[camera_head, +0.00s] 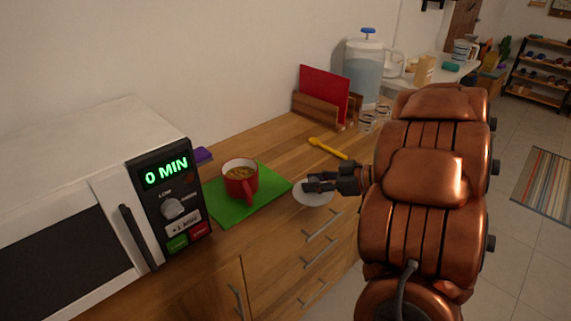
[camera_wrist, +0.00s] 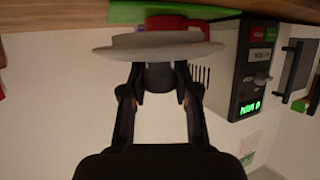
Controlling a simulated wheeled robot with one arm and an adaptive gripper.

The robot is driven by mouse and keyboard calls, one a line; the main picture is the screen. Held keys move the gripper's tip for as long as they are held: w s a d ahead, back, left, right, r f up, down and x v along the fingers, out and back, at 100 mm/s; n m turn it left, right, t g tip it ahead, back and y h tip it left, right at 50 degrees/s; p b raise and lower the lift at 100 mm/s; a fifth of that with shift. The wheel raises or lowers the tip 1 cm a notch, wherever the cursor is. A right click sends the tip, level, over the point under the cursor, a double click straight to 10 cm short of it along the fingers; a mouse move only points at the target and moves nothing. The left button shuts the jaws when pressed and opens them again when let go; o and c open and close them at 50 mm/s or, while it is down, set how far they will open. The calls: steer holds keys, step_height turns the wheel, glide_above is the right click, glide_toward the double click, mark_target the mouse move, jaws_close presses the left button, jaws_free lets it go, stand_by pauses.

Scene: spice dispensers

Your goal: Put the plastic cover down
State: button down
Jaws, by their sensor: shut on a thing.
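The plastic cover (camera_head: 314,197) is a pale round disc near the front edge of the wooden counter, right of the green mat (camera_head: 221,208). My gripper (camera_head: 314,183) is at the cover, with its fingers over it. In the wrist view the cover (camera_wrist: 150,49) is seen nearly edge-on at the fingertips, and my gripper (camera_wrist: 161,78) is shut on its middle part. The grip point itself is partly hidden. Whether the cover touches the counter cannot be told.
A red mug (camera_head: 240,184) with food or liquid in it stands on the green mat. A white microwave (camera_head: 85,185) reading "0 MIN" stands at left. A yellow spoon (camera_head: 328,148), a wooden rack (camera_head: 318,109) and a water dispenser (camera_head: 363,75) are farther back.

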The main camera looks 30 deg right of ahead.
steer(key=w+d, duration=0.2)
steer(key=w, duration=0.2)
steer(key=w+d+f+p, duration=0.1)
steer(key=w+d, duration=0.1)
steer(key=w, duration=0.3)
steer(key=w+d+p, duration=0.1)
steer(key=w+d, duration=0.1)
steer(key=w, duration=0.3)
steer(key=shift+w+d+f, duration=0.15)
steer(key=shift+f, duration=1.85)
steer(key=shift+f, duration=0.15)
steer(key=c, duration=0.9)
jaws_free()
steer(key=shift+o, duration=0.2)
steer(key=shift+d+r, duration=0.1)
steer(key=shift+r, duration=0.1)
steer(key=v, duration=1.2)
steer(key=shift+b, duration=0.4)
